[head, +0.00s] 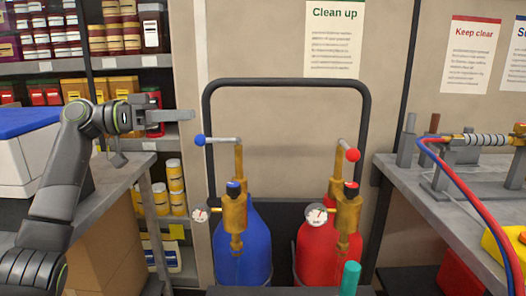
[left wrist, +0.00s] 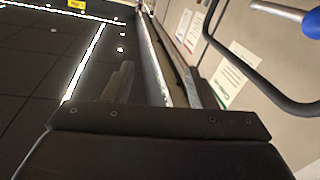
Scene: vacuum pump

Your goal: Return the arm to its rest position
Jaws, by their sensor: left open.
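My left arm (head: 62,180) comes in from the left and is raised over the left bench. My left gripper (head: 182,114) is open and empty. It points right, in front of the shelves, a little up and left of the blue-knobbed lever (head: 217,140) and apart from it. In the left wrist view the gripper's two fingers (left wrist: 160,85) stand apart with nothing between them. That view also shows a blue knob (left wrist: 311,23) at the upper right. My right arm and gripper are not in view.
A blue cylinder (head: 243,245) and a red cylinder (head: 328,250) with brass valves and gauges stand before a dark tubular frame (head: 285,83). A right bench (head: 400,172) carries a hose-fed tool. A left bench (head: 110,190) holds a white box with a blue lid (head: 25,122).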

